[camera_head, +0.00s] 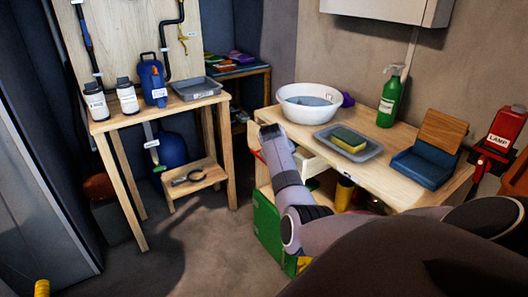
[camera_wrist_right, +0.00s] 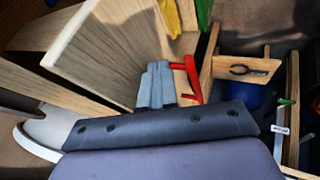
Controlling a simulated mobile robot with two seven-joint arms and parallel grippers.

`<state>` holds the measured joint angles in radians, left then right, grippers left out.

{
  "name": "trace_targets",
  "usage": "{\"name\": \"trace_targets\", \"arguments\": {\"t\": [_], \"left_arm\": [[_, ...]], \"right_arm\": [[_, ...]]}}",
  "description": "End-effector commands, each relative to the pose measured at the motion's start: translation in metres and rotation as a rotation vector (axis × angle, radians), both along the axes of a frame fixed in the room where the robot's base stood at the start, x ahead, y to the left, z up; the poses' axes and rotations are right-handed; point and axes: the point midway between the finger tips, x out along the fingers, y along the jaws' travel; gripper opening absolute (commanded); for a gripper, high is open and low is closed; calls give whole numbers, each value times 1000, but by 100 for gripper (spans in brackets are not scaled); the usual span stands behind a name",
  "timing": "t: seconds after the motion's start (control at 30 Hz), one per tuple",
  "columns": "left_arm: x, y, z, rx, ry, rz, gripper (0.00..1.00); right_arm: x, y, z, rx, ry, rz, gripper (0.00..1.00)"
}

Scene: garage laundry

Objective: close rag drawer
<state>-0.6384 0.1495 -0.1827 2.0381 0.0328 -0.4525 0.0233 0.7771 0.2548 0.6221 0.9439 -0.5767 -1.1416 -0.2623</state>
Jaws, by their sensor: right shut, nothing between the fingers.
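The rag drawer (camera_head: 309,161) is under the front of the wooden workbench (camera_head: 385,148). Its pale side shows beyond my right arm, and it appears pulled out part of the way. Its red handle (camera_wrist_right: 191,79) shows in the right wrist view, and a bit of red shows left of my arm in the head view. My right gripper (camera_wrist_right: 156,86) is shut and empty, with its grey fingertips just beside the handle; I cannot tell whether they touch. In the head view my right wrist hides most of the drawer front. My left gripper is not in view.
On the bench are a white basin (camera_head: 308,103), a tray (camera_head: 361,150) with a sponge, a green spray bottle (camera_head: 389,101) and a blue box (camera_head: 424,164). A green panel (camera_head: 267,228) stands below the drawer. A second wooden table (camera_head: 180,106) stands left; floor between is clear.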

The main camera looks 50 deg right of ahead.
Motion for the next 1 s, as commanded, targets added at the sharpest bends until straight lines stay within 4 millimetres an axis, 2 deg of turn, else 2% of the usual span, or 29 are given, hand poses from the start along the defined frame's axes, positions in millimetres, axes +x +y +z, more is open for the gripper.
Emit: {"name": "trace_targets", "arguments": {"t": [0.1, 0.3, 1.0], "left_arm": [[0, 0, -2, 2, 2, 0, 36], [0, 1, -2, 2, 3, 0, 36], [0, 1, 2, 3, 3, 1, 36]], "right_arm": [[-4, -17, 0, -2, 0, -2, 0], [-7, -31, 0, 0, 0, 0, 0], [-9, -37, 4, -11, -2, -3, 0]]}}
